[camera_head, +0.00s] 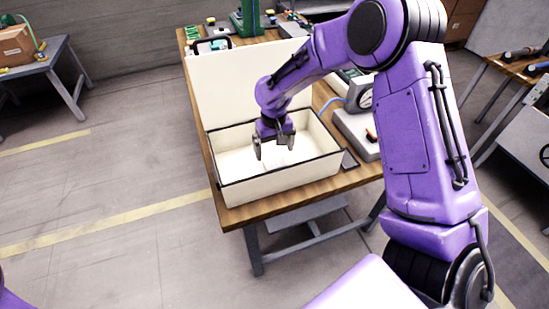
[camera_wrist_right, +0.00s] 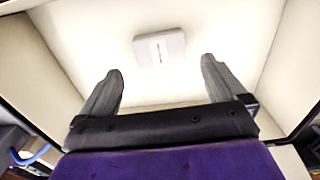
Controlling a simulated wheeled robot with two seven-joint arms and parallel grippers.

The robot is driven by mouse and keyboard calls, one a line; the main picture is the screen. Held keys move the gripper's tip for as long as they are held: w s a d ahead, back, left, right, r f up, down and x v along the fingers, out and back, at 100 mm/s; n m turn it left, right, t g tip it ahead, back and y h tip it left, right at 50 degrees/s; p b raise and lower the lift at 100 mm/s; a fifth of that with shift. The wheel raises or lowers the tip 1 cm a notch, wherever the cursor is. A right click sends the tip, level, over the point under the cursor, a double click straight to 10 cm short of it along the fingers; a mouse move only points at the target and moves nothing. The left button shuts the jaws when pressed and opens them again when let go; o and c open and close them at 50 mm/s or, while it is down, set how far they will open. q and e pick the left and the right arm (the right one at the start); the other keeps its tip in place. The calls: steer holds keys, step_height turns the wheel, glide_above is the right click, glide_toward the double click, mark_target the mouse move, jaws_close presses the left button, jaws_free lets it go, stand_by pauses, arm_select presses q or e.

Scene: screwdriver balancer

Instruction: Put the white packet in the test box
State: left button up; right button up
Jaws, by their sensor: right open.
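The test box (camera_head: 275,185) is a white, dark-edged case standing open on the wooden table. Its lid (camera_head: 235,88) is raised at the back. The white packet (camera_wrist_right: 159,48) lies flat on the pale box floor in the right wrist view, beyond my fingertips and between their lines. I cannot make it out against the white interior in the head view. My right gripper (camera_head: 274,150) points down inside the box opening. It also shows in the right wrist view (camera_wrist_right: 162,68), with its fingers apart and nothing between them. My left gripper is out of view.
A grey instrument with a round gauge (camera_head: 360,97) stands right of the box, close to my right arm. A green device (camera_head: 248,18) and small items stand behind the lid. The box walls surround my right gripper. The floor left of the table is clear.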

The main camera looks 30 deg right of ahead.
mark_target(274, 161)
step_height(274, 161, up, 7)
stand_by(0.7)
